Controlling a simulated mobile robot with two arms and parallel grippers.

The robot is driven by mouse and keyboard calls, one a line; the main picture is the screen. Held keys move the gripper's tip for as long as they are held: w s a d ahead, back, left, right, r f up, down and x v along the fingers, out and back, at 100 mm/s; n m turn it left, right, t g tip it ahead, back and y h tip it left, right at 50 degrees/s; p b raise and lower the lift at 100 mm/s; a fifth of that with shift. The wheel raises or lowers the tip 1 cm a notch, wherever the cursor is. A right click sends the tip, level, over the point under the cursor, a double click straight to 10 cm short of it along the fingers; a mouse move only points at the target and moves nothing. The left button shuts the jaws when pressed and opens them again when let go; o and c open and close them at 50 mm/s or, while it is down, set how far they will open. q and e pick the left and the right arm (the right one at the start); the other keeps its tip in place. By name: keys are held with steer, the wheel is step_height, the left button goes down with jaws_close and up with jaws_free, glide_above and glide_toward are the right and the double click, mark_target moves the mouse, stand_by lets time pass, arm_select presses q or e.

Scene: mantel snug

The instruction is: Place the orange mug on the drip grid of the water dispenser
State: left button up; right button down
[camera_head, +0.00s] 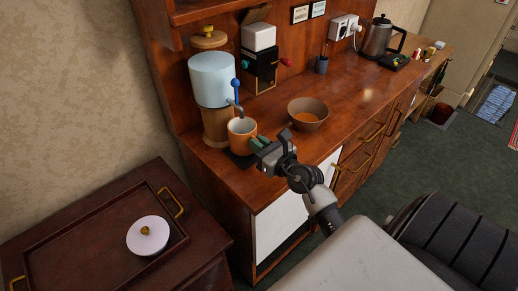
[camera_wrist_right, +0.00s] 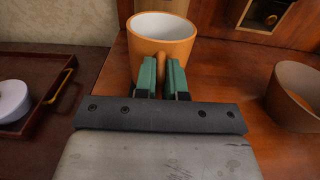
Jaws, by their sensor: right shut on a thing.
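The orange mug (camera_head: 241,134) is upright under the spout (camera_head: 236,107) of the water dispenser (camera_head: 211,80), which has a pale tank, a wooden stand and a blue lever. A dark flat patch, seemingly the drip grid (camera_head: 238,159), shows below the mug; I cannot tell whether the mug touches it. My right gripper (camera_head: 258,143) is shut on the mug's handle. In the right wrist view, the green fingers (camera_wrist_right: 164,78) pinch the handle, and the mug (camera_wrist_right: 160,45) looks empty. My left gripper is not in view.
A brown bowl (camera_head: 308,114) stands on the counter (camera_head: 345,95) right of the mug. A black and white machine (camera_head: 260,60) stands behind. A kettle (camera_head: 379,38) is farther right. A tray (camera_head: 95,248) with a white lidded dish (camera_head: 148,236) lies at lower left.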

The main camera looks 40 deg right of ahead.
steer(key=shift+d+f, duration=0.1)
steer(key=shift+f, duration=0.8)
steer(key=shift+f+b, duration=0.15)
steer(key=shift+b, duration=0.15)
steer(key=c, duration=1.2)
jaws_free()
